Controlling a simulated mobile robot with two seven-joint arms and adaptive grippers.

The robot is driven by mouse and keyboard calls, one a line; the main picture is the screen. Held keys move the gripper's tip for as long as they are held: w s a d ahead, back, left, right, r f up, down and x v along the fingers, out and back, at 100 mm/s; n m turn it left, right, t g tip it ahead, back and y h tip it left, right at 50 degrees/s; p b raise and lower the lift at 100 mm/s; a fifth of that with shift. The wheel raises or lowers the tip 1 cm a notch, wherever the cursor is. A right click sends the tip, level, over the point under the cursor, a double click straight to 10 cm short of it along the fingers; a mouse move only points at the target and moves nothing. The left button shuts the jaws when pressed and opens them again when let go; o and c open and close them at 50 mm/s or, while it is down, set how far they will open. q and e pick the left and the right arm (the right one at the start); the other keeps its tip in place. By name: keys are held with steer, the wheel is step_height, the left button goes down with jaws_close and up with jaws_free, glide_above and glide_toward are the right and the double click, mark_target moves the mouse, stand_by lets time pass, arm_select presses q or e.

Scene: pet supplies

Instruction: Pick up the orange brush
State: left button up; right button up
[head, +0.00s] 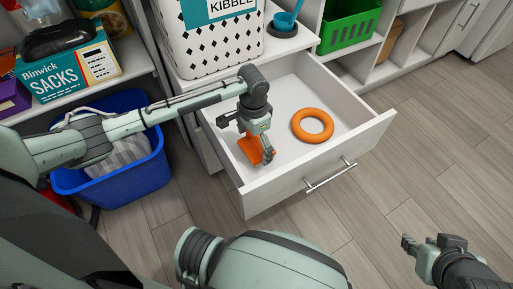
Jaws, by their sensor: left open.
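The orange brush (251,149) lies in the open white drawer (334,94), near its left side. My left gripper (254,156) reaches down into the drawer right at the brush and covers part of it. Its jaws are open, with a finger on the near side of the brush. I cannot tell whether the fingers touch it. My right gripper (408,244) is at the lower right over the floor, away from the drawer, with its fingers apart and nothing seen between them.
An orange ring (312,125) lies in the drawer to the right of the brush. The drawer front (320,166) with its metal handle is a raised edge. A blue bin (150,172) stands left of the drawer. A white kibble box (215,47) stands above. Floor on the right is clear.

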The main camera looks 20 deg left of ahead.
arm_select(q)
steer(key=shift+f, duration=0.65)
arm_select(e)
steer(key=shift+w+a+r+t, duration=0.3)
steer(key=shift+w+a, duration=0.25)
steer(key=shift+w, duration=0.1)
arm_select(q)
steer(key=shift+c, duration=0.2)
